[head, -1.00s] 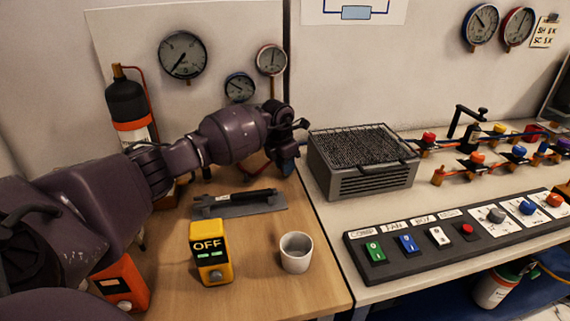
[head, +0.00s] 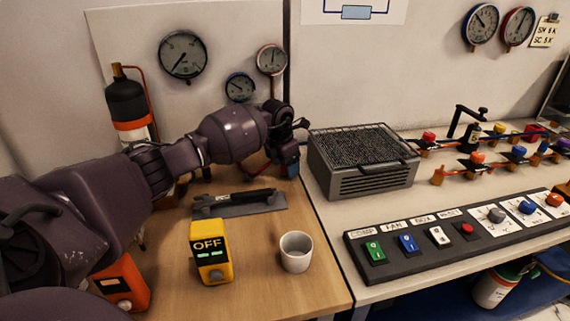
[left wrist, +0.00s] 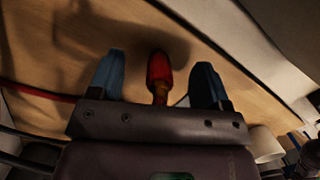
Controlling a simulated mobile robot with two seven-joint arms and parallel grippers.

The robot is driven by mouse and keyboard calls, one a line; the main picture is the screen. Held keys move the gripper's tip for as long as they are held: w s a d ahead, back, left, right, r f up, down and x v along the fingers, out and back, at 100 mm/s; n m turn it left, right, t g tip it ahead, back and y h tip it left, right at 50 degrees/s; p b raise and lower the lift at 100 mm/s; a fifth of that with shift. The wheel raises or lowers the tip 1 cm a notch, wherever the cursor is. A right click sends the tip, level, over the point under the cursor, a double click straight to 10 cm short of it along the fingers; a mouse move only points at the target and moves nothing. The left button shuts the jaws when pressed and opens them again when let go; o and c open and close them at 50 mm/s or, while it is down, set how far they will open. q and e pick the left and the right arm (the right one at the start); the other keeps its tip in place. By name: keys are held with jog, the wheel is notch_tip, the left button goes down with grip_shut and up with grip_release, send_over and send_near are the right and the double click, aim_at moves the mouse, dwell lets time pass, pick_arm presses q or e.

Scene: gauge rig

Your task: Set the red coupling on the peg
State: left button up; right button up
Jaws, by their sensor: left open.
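A red coupling (left wrist: 159,70) with a brass-coloured lower end shows in the left wrist view, between the two blue fingers of my left gripper (left wrist: 160,73). There is a gap on both sides, so the fingers do not grip it. In the head view my left gripper (head: 290,160) points down over the back right of the wooden table, left of the grey mesh-topped box. The arm and hand mostly hide the coupling there. I cannot make out the peg for certain. My right gripper is not in view.
The grey box (head: 362,160) stands close right of my left gripper. A black bar on a grey plate (head: 268,208), a yellow OFF unit (head: 211,252) and a white cup (head: 296,252) are nearer. A black cylinder (head: 127,105) stands behind my arm. Table around the cup is clear.

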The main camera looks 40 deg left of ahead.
pick_arm(q)
jog(key=shift+r, duration=0.3)
notch_tip(320, 180, up, 10)
jog(key=s+p, duration=0.1)
jog(key=shift+s+a+p, duration=0.25)
jog(key=shift+s+p, duration=0.05)
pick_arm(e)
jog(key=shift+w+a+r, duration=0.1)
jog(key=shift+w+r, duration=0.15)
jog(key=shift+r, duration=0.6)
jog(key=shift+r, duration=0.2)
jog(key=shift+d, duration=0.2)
